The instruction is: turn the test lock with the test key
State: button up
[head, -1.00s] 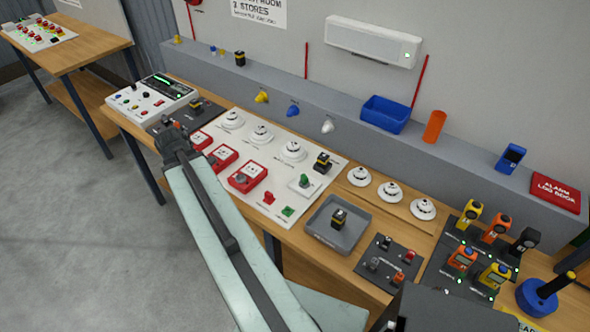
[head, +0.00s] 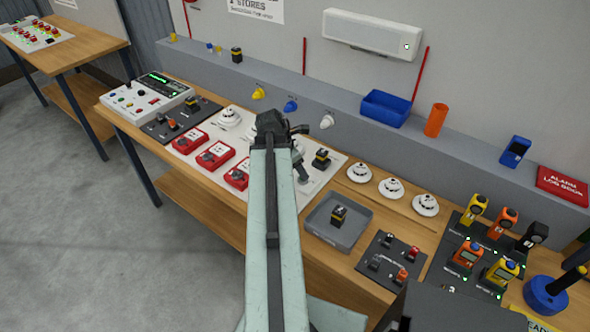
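My arm reaches over the long bench, and its dark wrist (head: 272,126) is above the white detector panel (head: 319,179). My gripper (head: 303,178) points down at the right part of this panel, just right of my arm. It is small and dark here, so its finger opening and any contact are unclear. A small white plate with a green knob, the likely test lock and key, is where my gripper now covers the panel. The green knob does not show now, and I cannot tell if it is gripped.
A black-and-yellow block (head: 321,158) stands close behind my gripper. Another (head: 338,214) stands in the grey tray (head: 352,235) to the right. Red call points (head: 215,155) lie left of my arm. White detectors (head: 391,188) stand right. The grey ledge (head: 350,137) runs behind.

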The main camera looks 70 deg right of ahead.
jog(key=b+x, duration=0.2)
jog(key=x, duration=0.2)
jog(key=shift+f+b, duration=0.2)
jog(key=shift+b, duration=0.15)
jog(key=shift+r, duration=0.15)
jog(key=shift+c, duration=0.3)
